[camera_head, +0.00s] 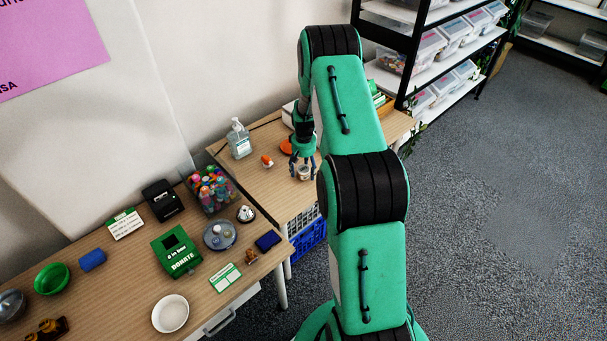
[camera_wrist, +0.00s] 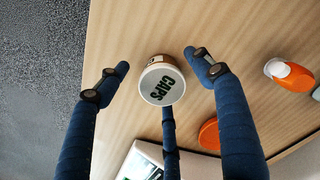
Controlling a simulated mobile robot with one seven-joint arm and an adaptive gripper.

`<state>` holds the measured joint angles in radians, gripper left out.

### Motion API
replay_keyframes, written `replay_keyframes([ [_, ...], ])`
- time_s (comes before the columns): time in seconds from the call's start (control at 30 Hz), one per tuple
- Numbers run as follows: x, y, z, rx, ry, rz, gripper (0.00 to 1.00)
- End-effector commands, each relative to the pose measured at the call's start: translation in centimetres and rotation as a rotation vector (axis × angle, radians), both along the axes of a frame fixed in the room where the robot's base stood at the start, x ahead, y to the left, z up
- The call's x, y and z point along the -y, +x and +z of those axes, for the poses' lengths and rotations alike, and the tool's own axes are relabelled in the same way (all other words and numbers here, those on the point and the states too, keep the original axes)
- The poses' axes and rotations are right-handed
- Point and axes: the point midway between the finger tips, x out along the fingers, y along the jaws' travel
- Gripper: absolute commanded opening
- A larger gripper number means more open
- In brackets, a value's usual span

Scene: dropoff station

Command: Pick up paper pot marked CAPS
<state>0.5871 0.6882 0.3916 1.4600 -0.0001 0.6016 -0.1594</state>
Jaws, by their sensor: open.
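The paper pot marked CAPS (camera_wrist: 162,84) stands on the wooden table in the wrist view, its white lid with dark lettering facing the camera. A brown side shows at its edge. In the head view the pot (camera_head: 304,173) is small and partly covered by my fingers. My gripper (camera_wrist: 158,68) is open, with blue fingers on the left and right of the pot and a third finger below it in the picture. Gaps show between the side fingers and the pot. In the head view my gripper (camera_head: 303,160) points down over the pot.
Near the pot are an orange and white bottle (camera_wrist: 290,74), an orange round thing (camera_wrist: 209,134) and a pale box (camera_wrist: 143,163). A clear pump bottle (camera_head: 239,139) stands further left. The front table (camera_head: 125,290) holds a green donation box (camera_head: 177,252) and bowls. Shelves stand behind.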

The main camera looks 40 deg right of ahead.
Motion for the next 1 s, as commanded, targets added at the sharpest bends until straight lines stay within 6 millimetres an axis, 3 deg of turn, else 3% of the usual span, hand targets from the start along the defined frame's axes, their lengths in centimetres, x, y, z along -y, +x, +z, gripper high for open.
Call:
replay_keyframes([
  [0.37,0.00,-0.01,0.03,0.000,0.000,0.000,0.66],
  [0.63,-0.01,-0.02,0.03,0.000,0.000,0.000,0.17],
  [1.0,0.00,-0.01,0.22,0.000,0.000,0.000,0.17],
])
